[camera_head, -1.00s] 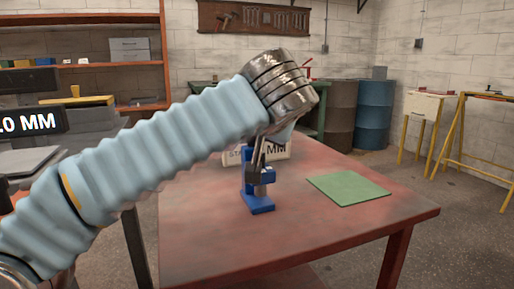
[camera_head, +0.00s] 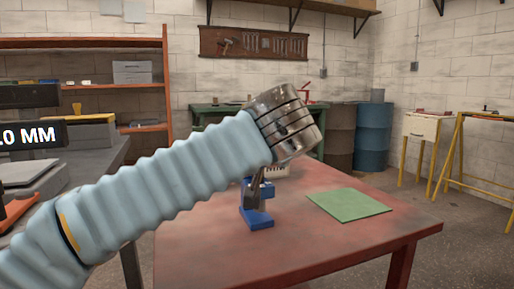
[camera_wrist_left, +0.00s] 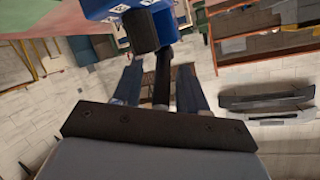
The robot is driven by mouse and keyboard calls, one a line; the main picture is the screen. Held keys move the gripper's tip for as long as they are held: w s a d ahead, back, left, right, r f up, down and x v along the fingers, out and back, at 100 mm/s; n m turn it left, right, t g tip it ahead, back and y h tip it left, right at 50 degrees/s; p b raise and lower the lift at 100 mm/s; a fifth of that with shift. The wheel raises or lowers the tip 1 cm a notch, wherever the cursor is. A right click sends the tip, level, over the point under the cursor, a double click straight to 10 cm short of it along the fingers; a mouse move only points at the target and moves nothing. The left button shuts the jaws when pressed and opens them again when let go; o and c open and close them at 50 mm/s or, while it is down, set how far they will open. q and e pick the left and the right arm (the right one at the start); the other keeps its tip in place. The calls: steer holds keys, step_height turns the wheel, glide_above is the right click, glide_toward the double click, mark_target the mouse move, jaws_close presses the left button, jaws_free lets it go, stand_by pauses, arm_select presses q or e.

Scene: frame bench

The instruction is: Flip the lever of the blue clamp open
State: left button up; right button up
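The blue clamp (camera_head: 257,219) stands on the red table; its upper part is partly hidden behind my left wrist. In the left wrist view its blue body (camera_wrist_left: 160,17) is at the top, with a dark round tip (camera_wrist_left: 141,31) beside it. A dark lever (camera_wrist_left: 162,75) runs from the clamp down between the fingers of my left gripper (camera_wrist_left: 159,65). The fingers are apart, with gaps on both sides of the lever. In the head view my left gripper (camera_head: 259,180) is at the top of the clamp, mostly hidden. My right gripper is not in view.
A green mat (camera_head: 348,205) lies on the red table (camera_head: 320,245) right of the clamp. A grey bench (camera_head: 95,150) is at the left. The table's front right is clear.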

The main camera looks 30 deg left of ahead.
arm_select(q)
steer(key=p+v, duration=0.1)
steer(key=v, duration=1.2)
steer(key=shift+s+d+p, duration=0.3)
steer(key=shift+p, duration=0.1)
steer(key=shift+r, duration=0.1)
